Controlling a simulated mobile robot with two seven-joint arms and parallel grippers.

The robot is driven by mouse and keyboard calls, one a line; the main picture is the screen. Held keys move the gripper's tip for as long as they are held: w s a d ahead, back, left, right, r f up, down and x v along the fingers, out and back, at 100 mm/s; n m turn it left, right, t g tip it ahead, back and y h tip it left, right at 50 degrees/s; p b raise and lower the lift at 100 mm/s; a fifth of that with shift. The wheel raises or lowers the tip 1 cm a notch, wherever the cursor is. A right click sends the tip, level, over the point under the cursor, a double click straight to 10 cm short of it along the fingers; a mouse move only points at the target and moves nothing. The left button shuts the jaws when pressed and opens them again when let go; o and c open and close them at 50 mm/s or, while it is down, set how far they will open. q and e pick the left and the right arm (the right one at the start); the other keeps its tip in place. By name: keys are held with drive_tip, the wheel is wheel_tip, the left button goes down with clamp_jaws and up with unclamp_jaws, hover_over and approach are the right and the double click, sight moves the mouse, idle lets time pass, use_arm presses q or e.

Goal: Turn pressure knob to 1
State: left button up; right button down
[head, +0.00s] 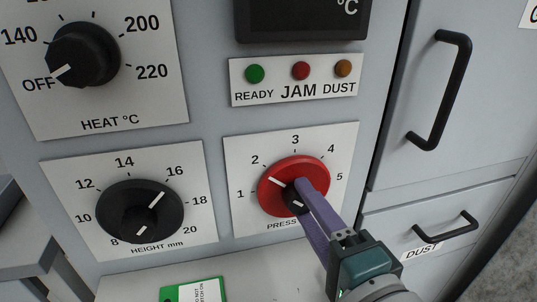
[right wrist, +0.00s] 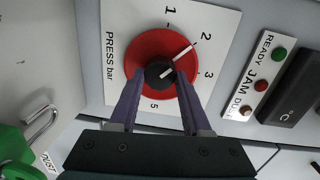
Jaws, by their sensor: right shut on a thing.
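The pressure knob (head: 312,172) is a red disc with a black hub and a white pointer line, on a white plate marked 1 to 5. Its pointer is at about 2 in both views. The right wrist view shows the knob (right wrist: 143,50) face on. My right gripper (head: 297,192) reaches in from the lower right, its purple fingers shut on the knob. In the right wrist view the gripper's fingertips (right wrist: 160,83) lie on both sides of the black hub. The fingers hide part of the plate's lower right. My left gripper is not in view.
The heat knob (head: 83,55) at OFF and the height knob (head: 126,211) between 16 and 18 sit left. Indicator lamps (head: 300,71) and a dark display (head: 303,18) are above. Black handles (head: 441,90) are right.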

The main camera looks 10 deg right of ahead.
drive_tip(key=shift+a+r+n+h+p, duration=0.1)
drive_tip(key=shift+n+h+p, duration=0.3)
drive_tip(key=shift+n+p, duration=2.25)
drive_tip(key=shift+n+b, duration=1)
drive_tip(key=shift+n, duration=0.25)
drive_tip(key=shift+c, duration=1.8)
unclamp_jaws()
drive_tip(key=s, duration=1)
drive_tip(key=shift+r+p, duration=0.4)
